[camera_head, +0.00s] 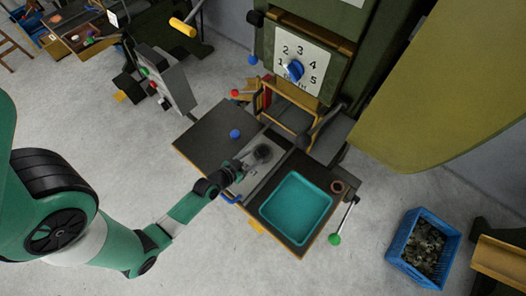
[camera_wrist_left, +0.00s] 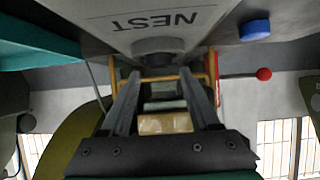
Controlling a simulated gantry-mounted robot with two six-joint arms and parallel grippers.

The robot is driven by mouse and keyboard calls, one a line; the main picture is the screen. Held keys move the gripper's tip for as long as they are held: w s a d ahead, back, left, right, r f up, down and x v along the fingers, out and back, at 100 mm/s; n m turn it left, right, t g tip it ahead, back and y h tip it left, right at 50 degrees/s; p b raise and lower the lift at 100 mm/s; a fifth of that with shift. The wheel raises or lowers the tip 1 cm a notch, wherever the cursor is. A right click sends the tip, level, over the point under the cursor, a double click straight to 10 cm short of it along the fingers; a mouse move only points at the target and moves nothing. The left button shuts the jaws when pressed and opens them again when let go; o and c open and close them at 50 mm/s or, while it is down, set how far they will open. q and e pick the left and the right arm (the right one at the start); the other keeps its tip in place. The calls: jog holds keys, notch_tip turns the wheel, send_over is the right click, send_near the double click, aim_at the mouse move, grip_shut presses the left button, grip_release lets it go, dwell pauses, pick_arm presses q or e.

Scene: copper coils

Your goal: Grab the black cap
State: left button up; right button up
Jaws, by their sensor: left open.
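The black cap (camera_head: 263,153) looks like a dark round piece on the grey nest plate (camera_head: 262,178) in the middle of the machine's table. In the left wrist view a dark, short round piece (camera_wrist_left: 158,46), likely the cap, sits at the edge of the plate marked NEST (camera_wrist_left: 165,20). My left gripper (camera_head: 244,163) is just beside the cap in the head view. In the left wrist view the left gripper (camera_wrist_left: 159,76) has its two fingers spread apart, with the dark piece beyond and between their tips. Nothing is held. My right gripper is not in view.
A teal tray (camera_head: 265,210) lies right of the nest plate, with a small copper-brown ring (camera_head: 337,187) by its corner. A blue button (camera_head: 235,134) is on the left tabletop. A green-knobbed lever (camera_head: 335,239) sticks out at right. The press with its dial (camera_head: 294,70) rises behind.

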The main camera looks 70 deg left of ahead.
aim_at(262, 151)
pick_arm(q)
jog(key=x, duration=0.3)
jog(key=b+x, duration=0.1)
jog(key=x, duration=0.1)
jog(key=shift+w+a, duration=0.15)
jog(key=shift+w, duration=0.3)
jog(key=shift+r, duration=0.1)
grip_shut()
